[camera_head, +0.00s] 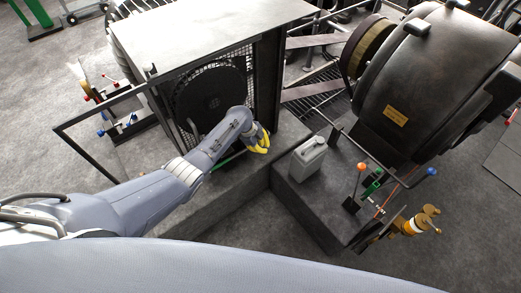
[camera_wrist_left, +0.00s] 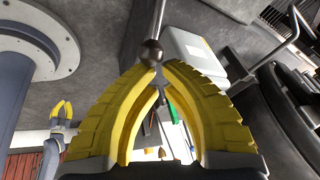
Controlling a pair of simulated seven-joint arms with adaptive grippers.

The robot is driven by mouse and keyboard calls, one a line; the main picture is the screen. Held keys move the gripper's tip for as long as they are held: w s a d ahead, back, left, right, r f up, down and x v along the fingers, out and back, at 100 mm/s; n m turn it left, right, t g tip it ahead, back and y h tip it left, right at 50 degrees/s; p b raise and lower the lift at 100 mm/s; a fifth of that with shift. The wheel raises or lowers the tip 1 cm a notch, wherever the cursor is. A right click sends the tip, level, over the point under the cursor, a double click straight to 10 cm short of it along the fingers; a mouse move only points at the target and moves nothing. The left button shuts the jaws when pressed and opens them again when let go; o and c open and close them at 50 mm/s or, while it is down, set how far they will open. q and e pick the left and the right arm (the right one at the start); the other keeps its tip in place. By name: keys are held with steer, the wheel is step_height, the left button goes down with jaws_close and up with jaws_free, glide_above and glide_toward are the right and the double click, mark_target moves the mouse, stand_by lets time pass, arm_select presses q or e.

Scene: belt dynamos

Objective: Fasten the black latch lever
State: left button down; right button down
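My left gripper (camera_head: 259,140) shows in the head view in front of the mesh-sided machine housing, above the grey plinth. Its yellow fingers fill the wrist view (camera_wrist_left: 160,68), with their tips close together. A dark ball knob (camera_wrist_left: 151,52) on a thin metal rod (camera_wrist_left: 157,18) is right at the fingertips, and it looks like the black latch lever's end. It appears just beyond the tips, not clearly between them. In the head view the lever is hidden by my gripper and arm. My right gripper (camera_wrist_left: 61,110) is small at the left of the wrist view, its fingers apart and empty.
A grey canister (camera_head: 309,158) stands on the plinth right of my left gripper. Beyond it are levers with an orange knob (camera_head: 361,167) and a blue knob (camera_head: 432,172). A large black dynamo (camera_head: 425,80) is at the right. A metal frame (camera_head: 85,150) is at the left.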

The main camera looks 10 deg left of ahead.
arm_select(q)
steer(key=shift+w+a+r, duration=0.7)
steer(key=shift+a+r, duration=0.15)
steer(key=shift+r, duration=0.1)
steer(key=shift+w+a+r, duration=0.65)
steer(key=shift+a+r, duration=0.15)
steer(key=shift+r, duration=0.15)
steer(key=shift+r, duration=0.15)
steer(key=shift+d+r, duration=0.1)
steer(key=shift+r, duration=0.6)
steer(key=shift+r, duration=0.1)
step_height(320, 180, up, 10)
